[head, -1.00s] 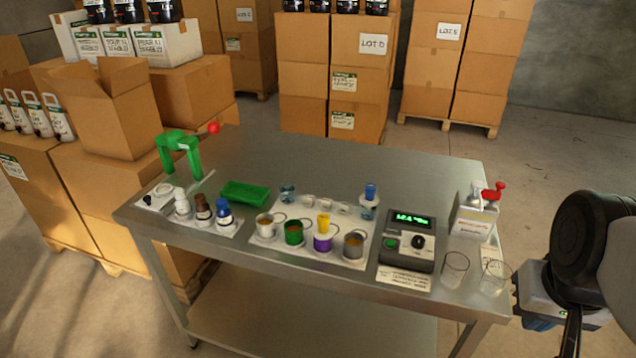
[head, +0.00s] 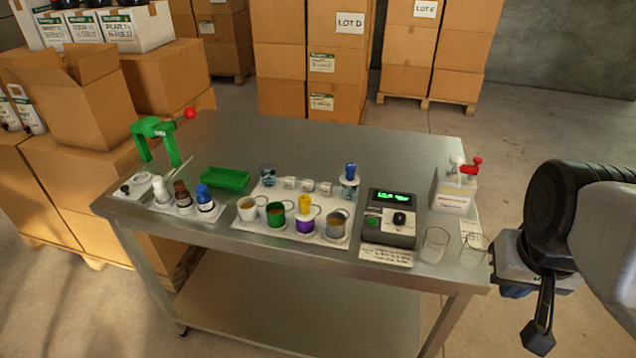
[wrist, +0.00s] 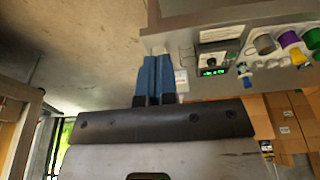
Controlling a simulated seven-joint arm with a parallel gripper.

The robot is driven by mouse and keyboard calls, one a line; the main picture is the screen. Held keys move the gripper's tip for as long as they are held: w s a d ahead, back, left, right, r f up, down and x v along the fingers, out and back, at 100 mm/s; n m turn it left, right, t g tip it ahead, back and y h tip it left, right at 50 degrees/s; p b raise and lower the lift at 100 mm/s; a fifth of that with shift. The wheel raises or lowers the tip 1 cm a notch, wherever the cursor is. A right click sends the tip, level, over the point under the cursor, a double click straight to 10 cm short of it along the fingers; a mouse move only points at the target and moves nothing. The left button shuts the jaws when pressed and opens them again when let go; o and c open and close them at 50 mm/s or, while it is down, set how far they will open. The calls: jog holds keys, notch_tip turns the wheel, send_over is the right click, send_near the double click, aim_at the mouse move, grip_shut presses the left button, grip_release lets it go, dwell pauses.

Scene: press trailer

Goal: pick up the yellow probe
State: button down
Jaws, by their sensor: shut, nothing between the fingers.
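The yellow probe (head: 305,204) stands upright at the purple cup (head: 304,224), in the front row of cups on the white mat (head: 253,236).
A grey cup (head: 337,226), a green cup (head: 276,215) and a white cup (head: 247,210) flank the purple one. A meter (head: 389,218) and clear beakers (head: 434,244) stand between them and my arm. A green tray (head: 225,179) lies behind left. The table's back half (head: 300,140) is clear.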

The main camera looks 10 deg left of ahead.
dwell(0.4)
jog(key=c, duration=0.7)
grip_release()
jog(key=m+g, duration=0.3)
jog(key=m, duration=0.1)
send_over(304, 197)
jog(key=f, duration=0.8)
jog(key=shift+s+d+f, duration=0.1)
jog(key=shift+d+f, duration=0.05)
jog(key=shift+d, duration=0.2)
jog(key=shift+a+f, duration=0.15)
jog(key=shift+a, duration=0.2)
